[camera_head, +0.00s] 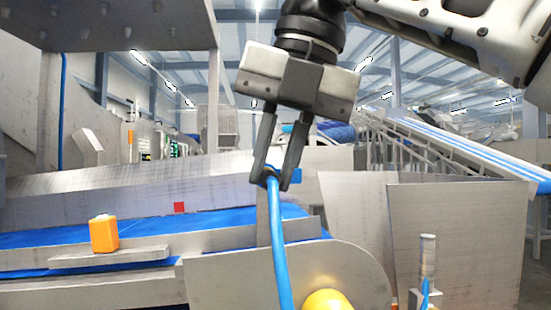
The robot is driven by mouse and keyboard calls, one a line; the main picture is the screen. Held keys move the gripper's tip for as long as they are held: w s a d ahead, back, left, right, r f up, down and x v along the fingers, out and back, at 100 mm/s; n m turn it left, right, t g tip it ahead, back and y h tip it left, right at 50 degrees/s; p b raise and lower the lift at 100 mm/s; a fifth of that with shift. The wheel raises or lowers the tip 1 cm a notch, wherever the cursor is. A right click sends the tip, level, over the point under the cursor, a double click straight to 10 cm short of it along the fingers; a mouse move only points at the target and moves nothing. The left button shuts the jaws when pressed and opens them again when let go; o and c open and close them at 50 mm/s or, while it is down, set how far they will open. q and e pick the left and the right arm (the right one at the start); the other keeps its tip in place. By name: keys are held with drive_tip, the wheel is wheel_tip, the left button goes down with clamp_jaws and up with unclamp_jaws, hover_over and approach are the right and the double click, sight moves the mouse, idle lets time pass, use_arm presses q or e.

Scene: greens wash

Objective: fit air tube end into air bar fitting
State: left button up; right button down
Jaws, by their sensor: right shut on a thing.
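My right gripper (273,181) comes down from the top right and is shut on a blue air tube (278,240). It grips the tube at its upper end, and the tube hangs down and out of the bottom edge. The very tip is hidden between the fingers. A metal upright with a short blue tube at its foot (428,262) stands at the lower right; I cannot tell whether it is the air bar fitting. No other fitting can be made out. My left gripper is not in view.
A blue conveyor belt (150,231) runs across the left, with an orange block (103,234) on a metal ledge. A yellow round part (327,301) is at the bottom. Steel panels (455,235) stand at the right, below an inclined blue-striped conveyor (470,148).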

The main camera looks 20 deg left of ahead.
drive_tip(key=shift+w+a, duration=0.2)
drive_tip(key=shift+w, duration=0.3)
drive_tip(key=shift+w+a, duration=0.25)
drive_tip(key=shift+w, duration=0.25)
drive_tip(key=c, duration=1.3)
unclamp_jaws()
drive_tip(key=shift+w, duration=0.2)
